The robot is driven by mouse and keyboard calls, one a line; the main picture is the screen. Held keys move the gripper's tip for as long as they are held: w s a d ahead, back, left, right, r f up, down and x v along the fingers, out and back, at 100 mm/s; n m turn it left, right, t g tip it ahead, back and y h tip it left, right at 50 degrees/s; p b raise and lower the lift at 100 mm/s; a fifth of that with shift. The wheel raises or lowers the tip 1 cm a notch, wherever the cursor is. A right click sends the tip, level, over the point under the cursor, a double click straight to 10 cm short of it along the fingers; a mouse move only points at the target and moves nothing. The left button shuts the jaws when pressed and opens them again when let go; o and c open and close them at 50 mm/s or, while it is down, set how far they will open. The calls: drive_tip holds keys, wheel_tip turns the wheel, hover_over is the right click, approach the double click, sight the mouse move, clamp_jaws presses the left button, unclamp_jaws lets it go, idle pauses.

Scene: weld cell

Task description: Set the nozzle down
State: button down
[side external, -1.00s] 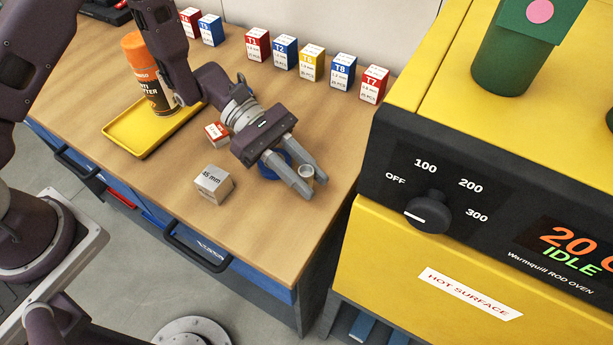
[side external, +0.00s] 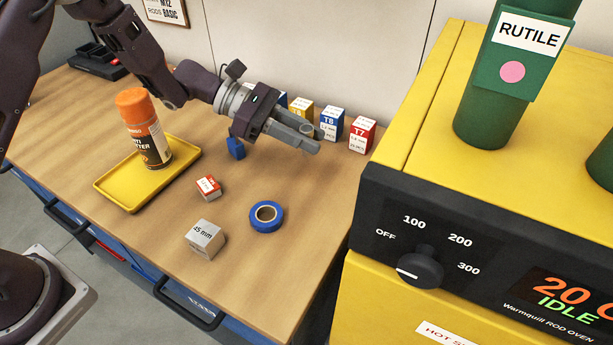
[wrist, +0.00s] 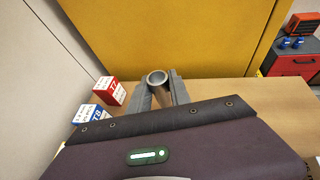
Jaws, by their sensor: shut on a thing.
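The nozzle (wrist: 157,79) is a short grey metal tube with an open round mouth, held between my fingertips in the wrist view. In the side view its end (side external: 318,132) shows only small between the fingers. My gripper (side external: 313,139) is shut on it, raised above the back right of the workbench (side external: 325,215), in front of the boxes by the wall. The gripper also fills the lower wrist view (wrist: 160,92).
A blue tape roll (side external: 266,217), a steel 45 mm block (side external: 205,239) and a small red-white box (side external: 208,187) lie forward. A yellow tray (side external: 115,190) holds an orange-capped can (side external: 144,130). T8 (side external: 332,123) and T7 (side external: 362,135) stand nearby. The yellow oven (side external: 420,145) is right.

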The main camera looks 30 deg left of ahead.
wheel_tip(320, 180, down, 8)
drive_tip(key=shift+r, duration=0.2)
drive_tip(key=shift+f, duration=0.15)
drive_tip(key=c, duration=1.2)
unclamp_jaws()
